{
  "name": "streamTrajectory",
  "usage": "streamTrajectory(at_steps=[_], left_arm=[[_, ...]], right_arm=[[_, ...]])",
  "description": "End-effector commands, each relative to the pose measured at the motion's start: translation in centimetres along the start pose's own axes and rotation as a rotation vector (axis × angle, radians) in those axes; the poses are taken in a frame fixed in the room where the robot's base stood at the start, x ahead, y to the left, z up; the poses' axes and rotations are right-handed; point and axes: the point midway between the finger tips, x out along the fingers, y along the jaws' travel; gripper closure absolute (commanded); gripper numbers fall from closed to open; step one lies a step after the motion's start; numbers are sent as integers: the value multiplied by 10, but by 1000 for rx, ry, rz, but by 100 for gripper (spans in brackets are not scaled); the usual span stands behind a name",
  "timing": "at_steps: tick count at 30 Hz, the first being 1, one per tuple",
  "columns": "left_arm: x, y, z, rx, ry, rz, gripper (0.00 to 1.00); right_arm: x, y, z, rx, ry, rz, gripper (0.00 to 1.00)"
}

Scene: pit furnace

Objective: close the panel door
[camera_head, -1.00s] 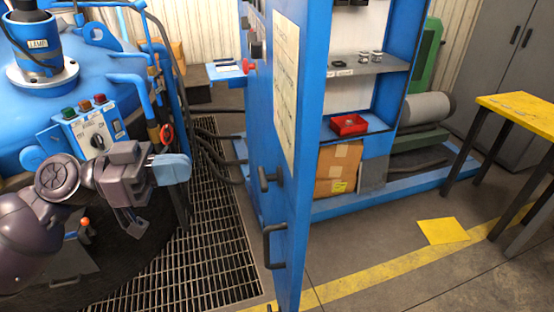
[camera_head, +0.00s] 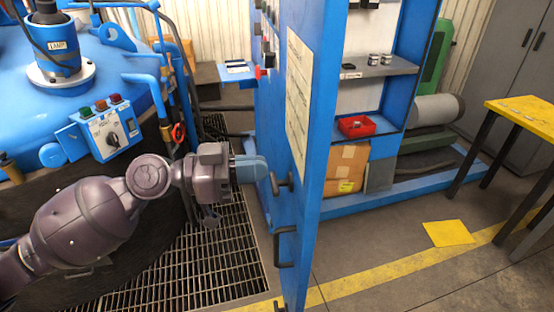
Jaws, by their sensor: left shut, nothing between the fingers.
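The blue panel door (camera_head: 322,130) stands open, edge toward me, in the middle of the head view. Its cabinet (camera_head: 405,85) shows open to the right behind it. Two dark handles sit on the door's left side: an upper handle (camera_head: 281,183) and a lower handle (camera_head: 284,246). My left gripper (camera_head: 262,169) is shut, its blue fingertips pointing right, close to the upper handle. Whether the tips touch the door or handle I cannot tell. My right gripper is out of view.
A yellow table (camera_head: 525,113) stands at the right. A blue furnace vessel (camera_head: 75,85) with a button box (camera_head: 106,128) fills the left.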

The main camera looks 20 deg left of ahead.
Motion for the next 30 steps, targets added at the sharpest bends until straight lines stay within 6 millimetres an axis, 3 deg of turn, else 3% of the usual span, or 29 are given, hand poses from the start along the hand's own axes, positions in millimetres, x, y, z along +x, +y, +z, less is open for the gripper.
streamTrajectory(at_steps=[6, 13, 30], left_arm=[[26, 0, -4, 0, 3, 0, 100], [40, 0, -1, -1, 1, 0, 100], [46, -1, 0, -1, 1, -6, 100]], right_arm=[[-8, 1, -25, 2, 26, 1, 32], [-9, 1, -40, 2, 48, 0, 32], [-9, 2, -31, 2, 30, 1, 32]])
